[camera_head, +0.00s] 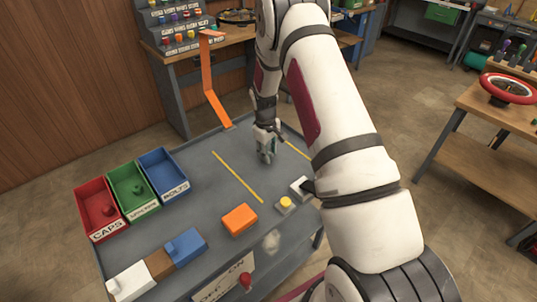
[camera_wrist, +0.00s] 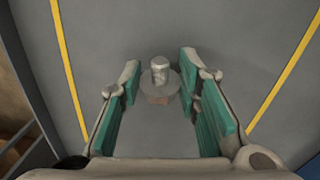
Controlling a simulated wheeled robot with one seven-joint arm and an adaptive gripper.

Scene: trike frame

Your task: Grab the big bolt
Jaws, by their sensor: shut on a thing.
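The big bolt (camera_wrist: 160,70) is grey metal, with a round shaft end above a wide flange and a brownish part below it. In the wrist view it is between the green-padded fingers of my gripper (camera_wrist: 160,92), which is shut on it at the wide flange. In the head view my gripper (camera_head: 266,147) points down at the grey table (camera_head: 195,200), between two yellow lines. The bolt is mostly hidden there by the fingers. I cannot tell whether it touches the table.
Red caps bin (camera_head: 88,192), green bin (camera_head: 122,176) and blue bolts bin (camera_head: 151,160) stand at the table's left. An orange block (camera_head: 239,219), a yellow button (camera_head: 286,203) and blue block (camera_head: 187,246) lie nearer. An orange bent strip (camera_head: 207,75) rises behind.

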